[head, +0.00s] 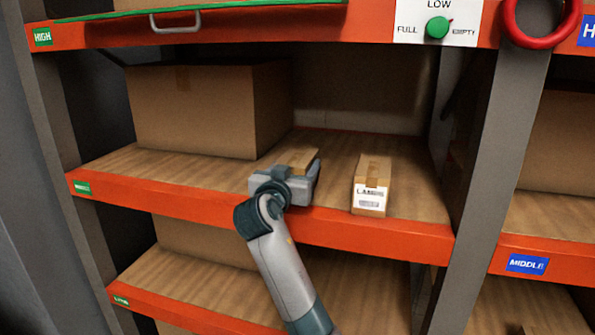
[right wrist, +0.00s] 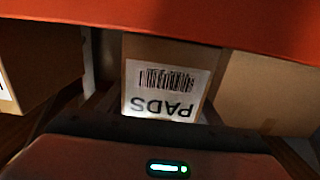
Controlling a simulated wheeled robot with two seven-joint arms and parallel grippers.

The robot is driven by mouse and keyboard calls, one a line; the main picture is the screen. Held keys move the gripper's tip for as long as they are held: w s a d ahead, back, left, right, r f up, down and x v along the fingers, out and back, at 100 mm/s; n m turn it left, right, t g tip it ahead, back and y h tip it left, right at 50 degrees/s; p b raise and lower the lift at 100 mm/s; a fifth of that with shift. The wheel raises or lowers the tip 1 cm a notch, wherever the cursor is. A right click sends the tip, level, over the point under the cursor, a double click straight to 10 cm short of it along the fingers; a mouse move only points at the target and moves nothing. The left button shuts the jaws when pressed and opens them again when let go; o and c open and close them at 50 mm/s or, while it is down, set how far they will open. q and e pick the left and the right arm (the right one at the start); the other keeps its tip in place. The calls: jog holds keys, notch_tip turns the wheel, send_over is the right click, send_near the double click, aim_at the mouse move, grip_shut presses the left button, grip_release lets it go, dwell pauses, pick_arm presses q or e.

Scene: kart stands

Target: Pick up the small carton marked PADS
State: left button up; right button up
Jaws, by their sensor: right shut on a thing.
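The small carton marked PADS (right wrist: 165,75) fills the middle of the right wrist view, its white barcode label upside down. It stands between the fingers of my right gripper (right wrist: 158,105), which is shut on it. In the head view the top of the carton (head: 300,158) shows just behind my right gripper (head: 288,172), at the front of the middle shelf. The gripper hides its label there. I cannot tell whether the carton touches the shelf. My left gripper is not in view.
Another small carton (head: 371,184), its label seeming to read LAMPS, stands to the right on the same shelf (head: 425,205). A large cardboard box (head: 195,110) is behind to the left. An orange front edge (head: 330,228) runs below, and a grey post (head: 490,150) stands at right.

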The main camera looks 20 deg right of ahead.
jog(key=shift+r+b, duration=0.3)
jog(key=shift+r, duration=0.25)
notch_tip(320, 180, up, 8)
jog(key=b, duration=0.3)
jog(key=shift+f, duration=0.1)
jog(key=shift+r, duration=0.6)
jog(key=shift+s+a+f, duration=0.1)
